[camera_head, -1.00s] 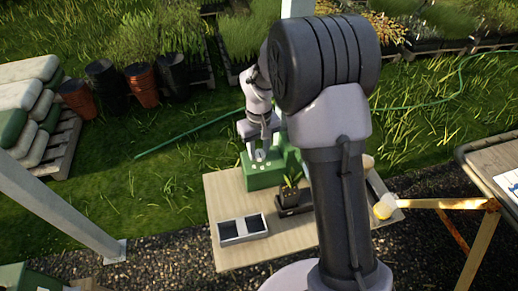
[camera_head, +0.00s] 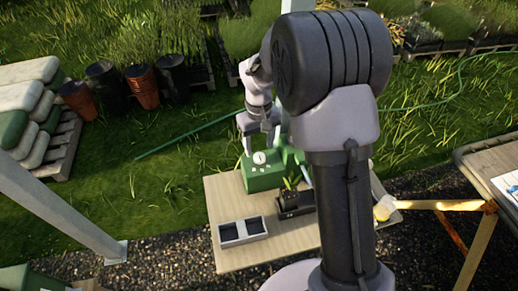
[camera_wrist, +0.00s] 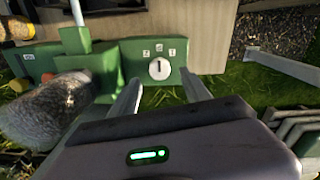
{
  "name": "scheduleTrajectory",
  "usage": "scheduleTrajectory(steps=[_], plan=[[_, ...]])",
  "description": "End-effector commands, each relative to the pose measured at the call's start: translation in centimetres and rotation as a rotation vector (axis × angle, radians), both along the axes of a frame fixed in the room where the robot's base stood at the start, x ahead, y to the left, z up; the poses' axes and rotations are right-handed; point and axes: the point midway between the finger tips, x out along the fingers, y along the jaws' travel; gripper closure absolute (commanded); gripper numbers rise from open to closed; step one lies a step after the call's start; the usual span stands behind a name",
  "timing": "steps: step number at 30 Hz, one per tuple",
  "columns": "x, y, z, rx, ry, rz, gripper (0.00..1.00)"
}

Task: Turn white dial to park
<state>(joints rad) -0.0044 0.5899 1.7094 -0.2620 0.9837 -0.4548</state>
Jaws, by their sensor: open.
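The white dial (camera_head: 259,157) sits on the face of a green box (camera_head: 264,181) on the table. In the wrist view the dial (camera_wrist: 159,68) shows a dark upright mark, with several small white labels (camera_wrist: 159,50) above it; their symbols are too small to read. My gripper (camera_wrist: 160,84) is open and empty. Its two fingers point toward the box, one on each side of the dial, and appear apart from it. In the head view my gripper (camera_head: 256,138) is just above the box.
On the wooden table (camera_head: 232,262) stand a grey two-compartment tray (camera_head: 243,231) and a dark pot with a small plant (camera_head: 290,200). In the wrist view a grey rounded object (camera_wrist: 60,105) lies left of the gripper. Grass lies beyond the table.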

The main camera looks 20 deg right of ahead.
Motion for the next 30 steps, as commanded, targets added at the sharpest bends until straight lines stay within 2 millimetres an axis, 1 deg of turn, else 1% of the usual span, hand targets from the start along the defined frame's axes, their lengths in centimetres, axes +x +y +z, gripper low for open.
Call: scheduleTrajectory(steps=[1, 6, 9, 12, 15, 17, 28, 30], plan=[[0.1, 0.0, 2.5, 0.0, -0.006, -0.001, 0.44], [0.1, 0.0, 8.3, 0.0, -0.005, -0.001, 0.44], [0.1, 0.0, 10.8, 0.0, -0.004, -0.001, 0.44], [0.1, 0.0, 12.5, -0.001, -0.002, -0.001, 0.44], [0.1, 0.0, 13.4, -0.001, -0.002, 0.0, 0.44], [0.0, 0.0, 13.5, -0.001, -0.001, 0.0, 0.44], [0.0, 0.0, 13.5, 0.0, -0.001, -0.001, 0.44], [-0.2, 0.0, 13.7, 0.002, -0.008, -0.006, 0.44]])
